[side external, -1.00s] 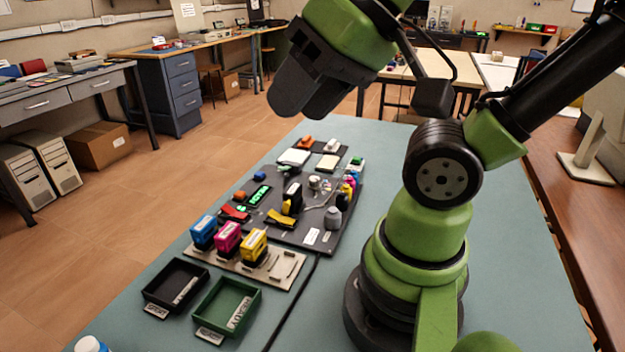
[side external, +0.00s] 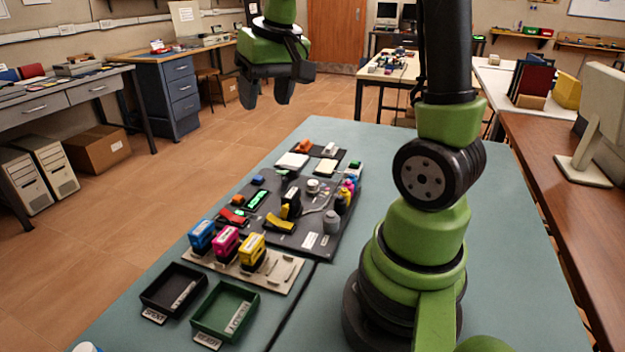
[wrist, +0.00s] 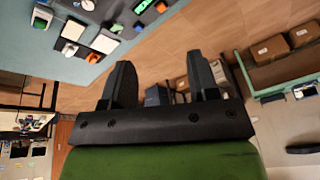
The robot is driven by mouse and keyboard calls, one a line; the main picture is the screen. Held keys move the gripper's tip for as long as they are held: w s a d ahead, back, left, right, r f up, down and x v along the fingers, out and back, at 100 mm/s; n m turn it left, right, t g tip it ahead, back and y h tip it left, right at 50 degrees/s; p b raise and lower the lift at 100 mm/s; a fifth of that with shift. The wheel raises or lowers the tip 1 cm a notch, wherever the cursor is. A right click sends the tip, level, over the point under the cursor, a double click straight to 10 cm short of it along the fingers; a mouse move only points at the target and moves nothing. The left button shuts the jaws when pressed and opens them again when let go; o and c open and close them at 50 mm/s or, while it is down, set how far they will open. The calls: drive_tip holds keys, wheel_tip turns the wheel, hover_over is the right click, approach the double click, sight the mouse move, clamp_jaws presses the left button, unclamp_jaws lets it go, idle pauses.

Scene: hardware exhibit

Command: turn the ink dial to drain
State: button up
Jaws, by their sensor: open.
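A dark grey equipment panel (side external: 322,250) lies on the teal table. It carries a pale round knob (side external: 313,187) near its middle and a grey knob-like part (side external: 331,222) at its right side. I cannot tell which of these is the ink dial, and its marks are too small to read. My gripper (side external: 267,97) is open and empty, high above and beyond the panel's far end, touching nothing. In the wrist view its two fingers (wrist: 160,80) are spread apart, with the floor behind them; only one end of the panel shows at the top.
Blue (side external: 201,236), pink (side external: 226,244) and yellow (side external: 252,250) cartridges stand on a pale rack in front of the panel. A black tray (side external: 146,297) and a green tray (side external: 252,307) sit nearer. Small coloured bottles (side external: 343,200) line the panel's right edge.

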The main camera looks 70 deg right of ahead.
drive_tip(key=w+d+f+g, duration=0.1)
drive_tip(key=d+f+g, duration=0.1)
drive_tip(key=d+f, duration=0.5)
drive_tip(key=m+g, duration=0.2)
approach(313, 182)
drive_tip(key=f, duration=0.9)
drive_tip(key=shift+s+d+f, duration=0.1)
drive_tip(key=shift+s+d, duration=0.1)
drive_tip(key=shift+d, duration=0.15)
drive_tip(key=c, duration=0.9)
